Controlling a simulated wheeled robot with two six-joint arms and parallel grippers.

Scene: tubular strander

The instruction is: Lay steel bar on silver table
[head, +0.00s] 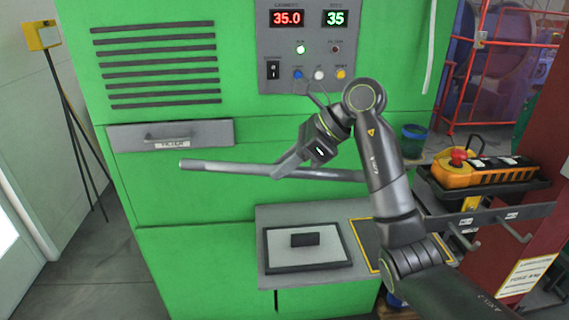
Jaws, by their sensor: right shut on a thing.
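A long grey steel bar (228,169) runs nearly level across the front of the green cabinet. My right gripper (287,168) is shut on the bar near its middle and holds it up in the air. The bar's right part passes behind my right arm. Below it is a silver table (268,217), a small grey surface against the cabinet. On it lies a framed pad (338,257) with a small black block (305,239). The bar is apart from the table. My left gripper is not in view.
The green cabinet (180,210) has a filter drawer (171,134) and a control panel (310,50). At right, an orange pendant (480,170) sits in a black holder above a hook rail (500,213). A tripod (75,110) stands at left. A dark green bin (413,141) stands behind my arm.

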